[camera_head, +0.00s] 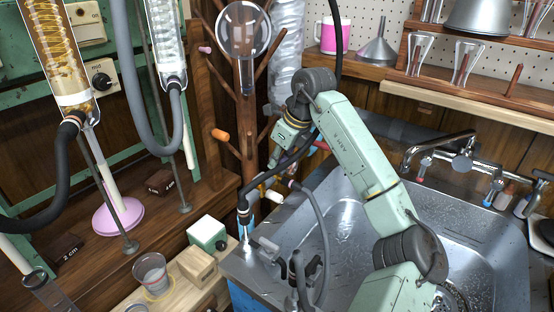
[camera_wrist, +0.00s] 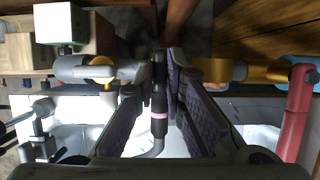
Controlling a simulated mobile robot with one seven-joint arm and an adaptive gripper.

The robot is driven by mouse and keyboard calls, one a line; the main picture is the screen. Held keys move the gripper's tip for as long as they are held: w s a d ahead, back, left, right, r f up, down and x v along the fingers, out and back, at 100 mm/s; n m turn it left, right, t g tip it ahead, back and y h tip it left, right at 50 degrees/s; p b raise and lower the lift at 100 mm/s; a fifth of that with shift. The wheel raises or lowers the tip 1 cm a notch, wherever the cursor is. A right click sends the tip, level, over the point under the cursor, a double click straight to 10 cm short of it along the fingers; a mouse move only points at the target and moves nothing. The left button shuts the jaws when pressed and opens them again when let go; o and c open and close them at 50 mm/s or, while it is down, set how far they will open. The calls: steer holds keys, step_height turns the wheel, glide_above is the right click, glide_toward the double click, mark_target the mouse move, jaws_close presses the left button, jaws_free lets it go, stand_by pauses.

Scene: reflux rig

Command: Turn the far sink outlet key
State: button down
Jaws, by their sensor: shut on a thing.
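My gripper (camera_wrist: 168,68) fills the middle of the wrist view. Its two dark ridged pads stand close on either side of a slim dark upright piece (camera_wrist: 159,98) with a pink band, and it is shut on this piece. I cannot tell whether this is the far outlet key. Metal and brass fittings (camera_wrist: 100,72) lie left of the fingers. A gold fitting (camera_wrist: 252,72) with a red handle (camera_wrist: 298,112) lies right of them. In the head view my arm reaches over the sink (camera_head: 345,215) to its back left corner, where the fingertips are hard to make out.
A grey hose (camera_head: 322,235) loops down at the sink's left edge beside metal fittings (camera_head: 265,245). A wooden peg stand (camera_head: 245,130) with a round flask rises behind the corner. A chrome tap (camera_head: 440,150) stands at the right. The sink basin is mostly clear.

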steer(key=shift+m+b, duration=0.3)
steer(key=m+h+b, duration=0.1)
steer(key=m, duration=0.1)
steer(key=m+t+b, duration=0.1)
steer(key=m+b, duration=0.1)
steer(key=shift+s+a+f+h+b, duration=0.1)
steer(key=shift+s+f+h+b, duration=0.1)
steer(key=shift+h+b, duration=0.15)
steer(key=m+b, duration=0.1)
steer(key=m, duration=0.1)
steer(key=m+h+b, duration=0.1)
steer(key=m, duration=0.1)
steer(key=m+h+b, duration=0.1)
steer(key=m+b, duration=0.1)
steer(key=shift+a+m+t+h, duration=0.25)
steer(key=shift+m+t, duration=0.15)
steer(key=m+h+b, duration=0.1)
steer(key=m+b, duration=0.1)
steer(key=m, duration=0.1)
steer(key=shift+a+r+m, duration=0.1)
steer(key=shift+a+m, duration=0.05)
steer(key=shift+m, duration=0.15)
steer(key=shift+w+m+g+h+b, duration=0.1)
steer(key=shift+m+g+h+b, duration=0.45)
steer(key=shift+m, duration=1.15)
steer(key=c, duration=1.7)
jaws_free()
steer(key=shift+r, duration=0.1)
steer(key=shift+o, duration=0.2)
